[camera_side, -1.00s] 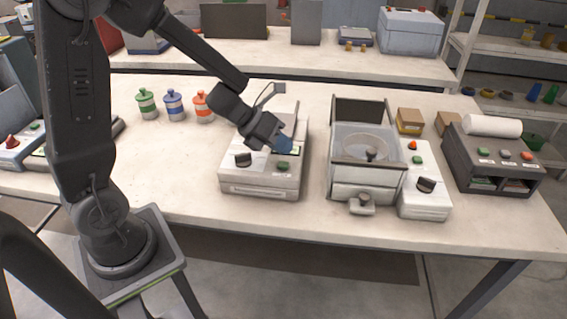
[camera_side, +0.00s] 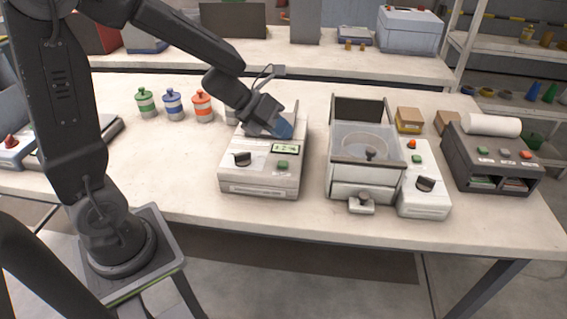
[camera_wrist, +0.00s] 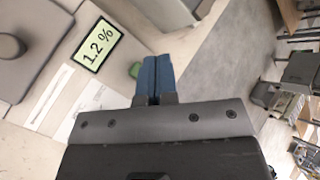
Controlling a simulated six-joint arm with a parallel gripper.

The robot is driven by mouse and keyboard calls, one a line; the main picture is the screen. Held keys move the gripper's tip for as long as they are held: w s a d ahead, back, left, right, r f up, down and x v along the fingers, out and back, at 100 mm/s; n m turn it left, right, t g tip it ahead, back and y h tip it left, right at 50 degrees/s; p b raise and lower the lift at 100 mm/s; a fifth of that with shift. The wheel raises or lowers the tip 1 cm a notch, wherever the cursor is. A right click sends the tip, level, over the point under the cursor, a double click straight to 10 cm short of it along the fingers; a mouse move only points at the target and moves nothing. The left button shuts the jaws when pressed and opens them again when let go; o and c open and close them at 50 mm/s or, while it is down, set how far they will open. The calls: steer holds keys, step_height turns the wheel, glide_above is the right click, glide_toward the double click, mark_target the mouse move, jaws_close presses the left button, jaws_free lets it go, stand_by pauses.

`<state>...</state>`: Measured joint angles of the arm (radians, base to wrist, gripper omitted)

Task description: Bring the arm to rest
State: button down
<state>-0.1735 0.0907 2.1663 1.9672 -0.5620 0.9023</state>
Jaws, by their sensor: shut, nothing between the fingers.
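My gripper (camera_side: 283,129) is above the white machine (camera_side: 258,190) that has a display, a black knob (camera_side: 242,159) and a green button (camera_side: 282,164). The gripper's blue fingers are together and hold nothing; they also show in the wrist view (camera_wrist: 154,76). The display (camera_side: 285,149) is lit, and in the wrist view it reads 1.2 % (camera_wrist: 98,44). The fingertips look close to the machine's top; I cannot tell the gap. In the wrist view the fingers partly cover the green button (camera_wrist: 135,70).
To the right stand a clear-walled bin machine (camera_side: 366,150), a white control box (camera_side: 424,195) and a dark printer-like unit (camera_side: 492,160). Green, blue and orange-lidded bottles (camera_side: 173,105) stand at left. The front of the table (camera_side: 190,190) left of the machine is clear.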

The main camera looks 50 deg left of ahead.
steer(key=s+a+r+n+t+y, duration=0.15)
steer(key=r+n+y, duration=0.3)
steer(key=n, duration=0.55)
steer(key=s+a+r+n+t+y, duration=0.1)
steer(key=s+r+n+t+y, duration=0.2)
steer(key=r+n, duration=0.5)
steer(key=s+d+f+n+g+h, duration=0.1)
steer(key=s+d+n+g, duration=0.2)
steer(key=s+n, duration=0.4)
steer(key=s+d+f+n+g+h, duration=0.1)
steer(key=s+d+f+n+g, duration=0.1)
steer(key=s+n, duration=0.5)
steer(key=d+n+g, duration=0.1)
steer(key=d, duration=0.1)
steer(key=shift+d+f+n+g, duration=0.2)
steer(key=shift+d+n+g, duration=0.1)
steer(key=shift+g, duration=0.05)
steer(key=shift+h, duration=0.25)
stand_by(4.0)
